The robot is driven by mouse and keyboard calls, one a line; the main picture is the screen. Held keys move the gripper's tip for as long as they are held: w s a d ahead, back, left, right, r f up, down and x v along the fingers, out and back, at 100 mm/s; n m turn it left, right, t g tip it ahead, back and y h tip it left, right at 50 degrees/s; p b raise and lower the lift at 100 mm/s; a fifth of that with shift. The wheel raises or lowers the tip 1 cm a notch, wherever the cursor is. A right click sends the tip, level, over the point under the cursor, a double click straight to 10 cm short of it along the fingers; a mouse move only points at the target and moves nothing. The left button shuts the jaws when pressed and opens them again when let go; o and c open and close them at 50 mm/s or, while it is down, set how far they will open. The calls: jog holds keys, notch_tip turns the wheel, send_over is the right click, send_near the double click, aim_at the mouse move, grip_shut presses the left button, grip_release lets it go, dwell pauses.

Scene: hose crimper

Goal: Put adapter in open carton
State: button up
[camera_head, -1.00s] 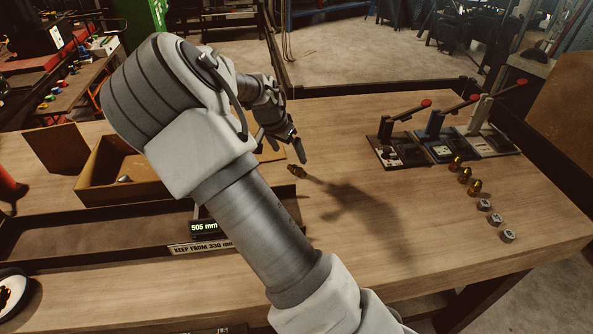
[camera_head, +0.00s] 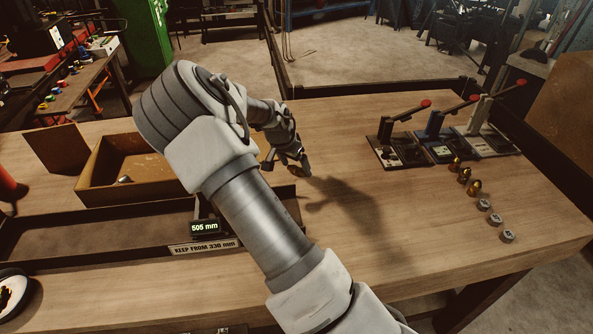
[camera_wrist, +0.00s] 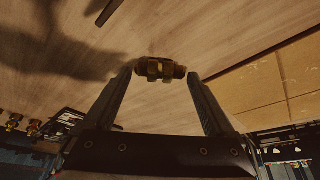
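The adapter (camera_wrist: 160,70), a small brass fitting, lies on the wooden table in the wrist view. It sits between the tips of my gripper (camera_wrist: 160,76), one finger at each end with a small gap. My gripper (camera_head: 286,166) is open and low over the table in the head view, where it hides the adapter. The open carton (camera_head: 95,186) is a brown cardboard box left of my arm, with a small grey piece (camera_head: 124,179) inside. My arm covers its right part.
A dark-edged tray (camera_head: 60,250) with a "505 mm" display (camera_head: 204,226) lies in front of the carton. Three lever tools (camera_head: 440,148) stand at the back right, with brass fittings (camera_head: 464,174) and grey hex pieces (camera_head: 490,211) nearby. The table's middle right is clear.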

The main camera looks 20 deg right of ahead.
jog(key=c, duration=1.2)
jog(key=shift+r, duration=0.15)
